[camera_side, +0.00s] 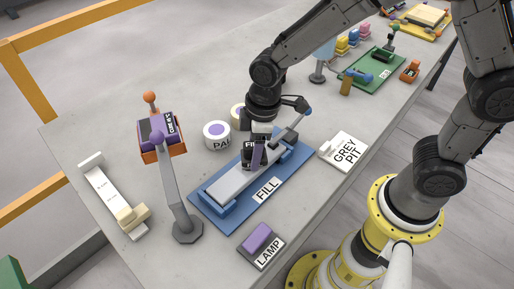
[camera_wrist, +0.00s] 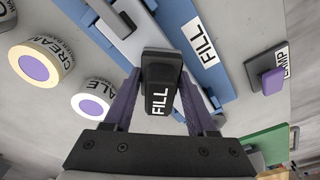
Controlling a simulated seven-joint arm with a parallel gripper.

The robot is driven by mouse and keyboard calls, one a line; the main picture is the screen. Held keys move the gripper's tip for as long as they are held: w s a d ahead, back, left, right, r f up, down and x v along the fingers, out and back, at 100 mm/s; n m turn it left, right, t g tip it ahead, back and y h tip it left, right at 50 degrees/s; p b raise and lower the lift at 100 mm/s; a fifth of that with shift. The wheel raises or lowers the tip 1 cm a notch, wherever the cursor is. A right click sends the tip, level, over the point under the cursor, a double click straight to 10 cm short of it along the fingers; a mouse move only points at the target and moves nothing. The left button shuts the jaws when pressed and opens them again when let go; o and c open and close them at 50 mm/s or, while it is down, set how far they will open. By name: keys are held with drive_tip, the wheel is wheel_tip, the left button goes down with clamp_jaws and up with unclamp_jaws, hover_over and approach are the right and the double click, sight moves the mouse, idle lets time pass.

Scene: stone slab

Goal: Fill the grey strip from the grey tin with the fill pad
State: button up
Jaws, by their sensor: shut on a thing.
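My gripper (camera_side: 256,153) is shut on the black fill pad (camera_side: 248,156), labelled FILL. In the wrist view the pad (camera_wrist: 160,68) sits between the purple fingers. The pad is over the upper part of a pale grey strip (camera_side: 228,185) lying in a blue jig (camera_side: 272,200) marked FILL. I cannot tell whether it touches the strip. The strip also shows at the top of the wrist view (camera_wrist: 128,17). A tin marked PALE (camera_wrist: 92,104) and a tin marked CREAM (camera_wrist: 42,62) have purple centres.
A GREY PIT card (camera_side: 343,150) lies right of the jig. A purple LAMP switch (camera_side: 257,238) is at the front edge. A white gauge (camera_side: 110,195) lies far left. A green board (camera_side: 372,70) is at the back.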

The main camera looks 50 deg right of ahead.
sight(238, 176)
drive_tip(key=shift+s+a+f, duration=0.1)
drive_tip(key=shift+a+f, duration=0.05)
drive_tip(key=shift+a, duration=0.5)
drive_tip(key=shift+a+f, duration=0.1)
drive_tip(key=shift+a, duration=1.9)
drive_tip(key=shift+r, duration=3.25)
drive_tip(key=shift+r, duration=0.1)
wheel_tip(238, 176, up, 3)
drive_tip(key=shift+f, duration=0.1)
